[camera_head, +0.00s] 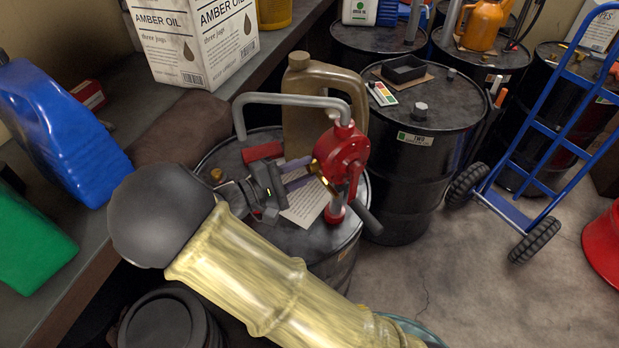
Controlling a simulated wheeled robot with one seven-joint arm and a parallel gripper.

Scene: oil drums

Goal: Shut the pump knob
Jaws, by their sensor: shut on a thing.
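The red rotary pump (346,156) stands upright on a black oil drum (338,245), with a grey curved pipe (290,98) reaching left from its top. A small brass knob (325,180) sits on the pump's left side. My gripper (311,172) reaches in from the left, above the drum top, with its fingers shut on the brass knob. The fingertips partly cover the knob, so its exact turn is hard to tell. My arm hides the drum's lower left part.
A tan jug (308,100) stands close behind the pump. A paper sheet (304,208) lies on the drum under the gripper. Another black drum (415,165) stands behind right. A blue hand truck (545,150) is at right; floor before it is clear.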

